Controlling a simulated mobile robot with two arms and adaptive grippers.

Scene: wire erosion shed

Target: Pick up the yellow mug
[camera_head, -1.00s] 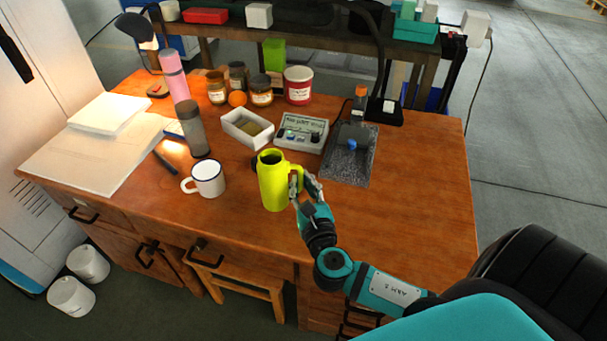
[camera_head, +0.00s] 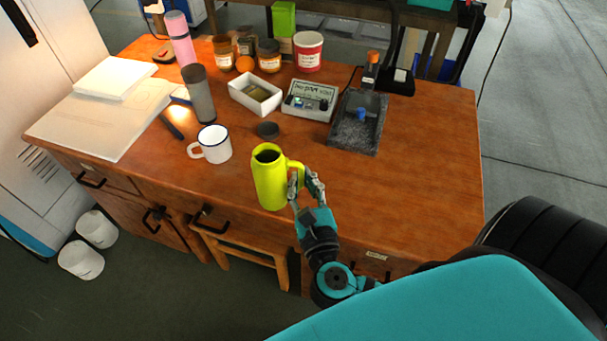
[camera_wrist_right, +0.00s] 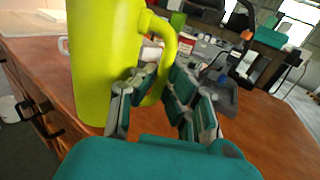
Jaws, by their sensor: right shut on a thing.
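The tall yellow mug (camera_head: 269,180) is upright near the front edge of the wooden desk in the head view, its handle on the right. My right gripper (camera_head: 305,181) is shut on the mug's handle. In the right wrist view, the yellow mug (camera_wrist_right: 103,62) fills the left side, and the gripper's fingers (camera_wrist_right: 165,88) are around the lower part of the handle. I cannot tell clearly whether the mug's base touches the desk. My left gripper is not in view.
A white enamel mug (camera_head: 213,145) stands to the left. A dark round disc (camera_head: 268,130) lies behind the yellow mug. A white box (camera_head: 254,95), a control box (camera_head: 309,100) and a dark stone tray (camera_head: 356,133) are farther back. The desk's right side is clear.

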